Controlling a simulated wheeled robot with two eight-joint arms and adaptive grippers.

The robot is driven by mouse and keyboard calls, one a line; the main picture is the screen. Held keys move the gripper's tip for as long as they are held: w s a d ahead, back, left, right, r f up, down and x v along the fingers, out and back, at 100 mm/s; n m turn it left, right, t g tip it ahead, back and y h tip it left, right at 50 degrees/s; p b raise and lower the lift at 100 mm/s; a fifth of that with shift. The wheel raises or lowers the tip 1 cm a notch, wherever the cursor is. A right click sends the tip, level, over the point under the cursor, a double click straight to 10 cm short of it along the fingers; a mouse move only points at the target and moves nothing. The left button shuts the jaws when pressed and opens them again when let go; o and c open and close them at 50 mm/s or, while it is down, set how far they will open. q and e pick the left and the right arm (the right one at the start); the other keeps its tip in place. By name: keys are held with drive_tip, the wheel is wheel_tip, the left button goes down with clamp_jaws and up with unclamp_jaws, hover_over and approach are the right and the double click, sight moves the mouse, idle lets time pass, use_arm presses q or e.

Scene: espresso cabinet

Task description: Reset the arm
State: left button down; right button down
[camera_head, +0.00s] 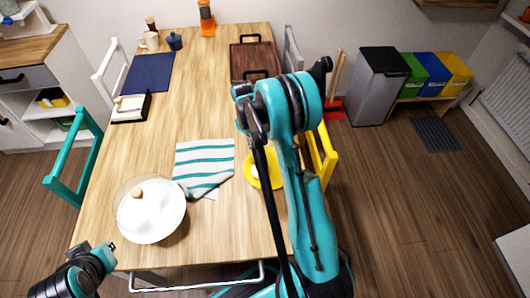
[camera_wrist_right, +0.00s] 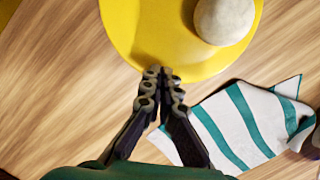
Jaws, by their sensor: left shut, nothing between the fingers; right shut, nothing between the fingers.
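My left gripper (camera_head: 106,253) is small at the lower left of the head view, beside the table's near left corner. It is shut and empty. My right arm (camera_head: 305,190) rises through the middle of the head view and hides part of the table; its gripper cannot be made out there. In the right wrist view my right gripper (camera_wrist_right: 162,76) is shut and empty, its tips over the edge of a yellow plate (camera_wrist_right: 140,35). A pale round object (camera_wrist_right: 224,20) is on the plate. The plate also shows partly behind my arm in the head view (camera_head: 254,180).
On the wooden table (camera_head: 200,110) lie a striped cloth (camera_head: 203,165) and a white dish (camera_head: 160,222) with a knobbed lid. A blue mat (camera_head: 148,72) and brown tray (camera_head: 250,62) lie farther back. Teal (camera_head: 78,160) and yellow (camera_head: 322,160) chairs flank the table.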

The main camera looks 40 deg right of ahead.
drive_tip(key=w, duration=0.3)
drive_tip(key=shift+w+a+p, duration=0.15)
drive_tip(key=shift+a+p, duration=0.1)
drive_tip(key=shift+p, duration=0.05)
drive_tip(key=s+a+r+t, duration=0.2)
drive_tip(key=s+a+r, duration=0.15)
drive_tip(key=r, duration=0.45)
drive_tip(key=s+a+r+t, duration=0.25)
drive_tip(key=a+r, duration=0.25)
drive_tip(key=r, duration=0.3)
drive_tip(key=s+a+r+m+t, duration=0.1)
drive_tip(key=s+a+r+t, duration=0.1)
drive_tip(key=s, duration=0.5)
drive_tip(key=s+a+r+m+t, duration=0.1)
drive_tip(key=s+a+r+t, duration=0.1)
drive_tip(key=s+a, duration=0.3)
drive_tip(key=shift+s+a+t, duration=0.2)
drive_tip(key=shift+s+t, duration=0.15)
drive_tip(key=shift+s, duration=1.1)
